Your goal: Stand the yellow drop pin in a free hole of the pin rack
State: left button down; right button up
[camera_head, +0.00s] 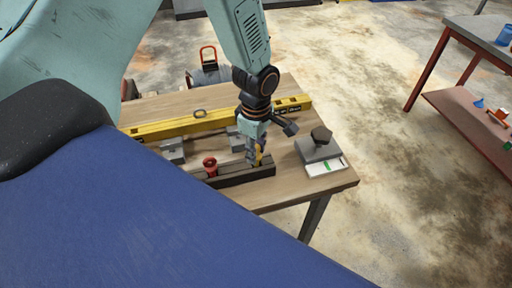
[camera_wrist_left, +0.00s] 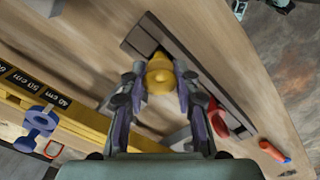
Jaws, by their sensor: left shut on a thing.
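The yellow drop pin (camera_wrist_left: 160,76) is between the fingers of my left gripper (camera_wrist_left: 158,92), its round head facing the wrist camera. In the head view, a little of the yellow pin (camera_head: 259,158) shows beside my left gripper (camera_head: 255,158), at the right part of the pin rack. The pin rack (camera_head: 248,176) is a long dark block near the table's front edge; it also shows in the wrist view (camera_wrist_left: 192,68). The pin's lower end is hidden, so I cannot tell whether it is in a hole. A red pin (camera_head: 210,166) stands at the rack's left part. My right gripper is out of view.
A yellow level (camera_head: 180,126) lies behind the rack. Grey blocks (camera_head: 173,151) sit between them. A grey block with a dark knob (camera_head: 320,143) and a white-green card (camera_head: 328,166) are at the right. A red-framed bench (camera_head: 470,100) stands farther right.

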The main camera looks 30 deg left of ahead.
pick_arm(q)
jog(key=c, duration=0.9)
grip_release()
jog(key=shift+r, duration=0.1)
notch_tip(320, 180, up, 12)
jog(key=shift+f, duration=0.1)
jog(key=shift+s, duration=0.1)
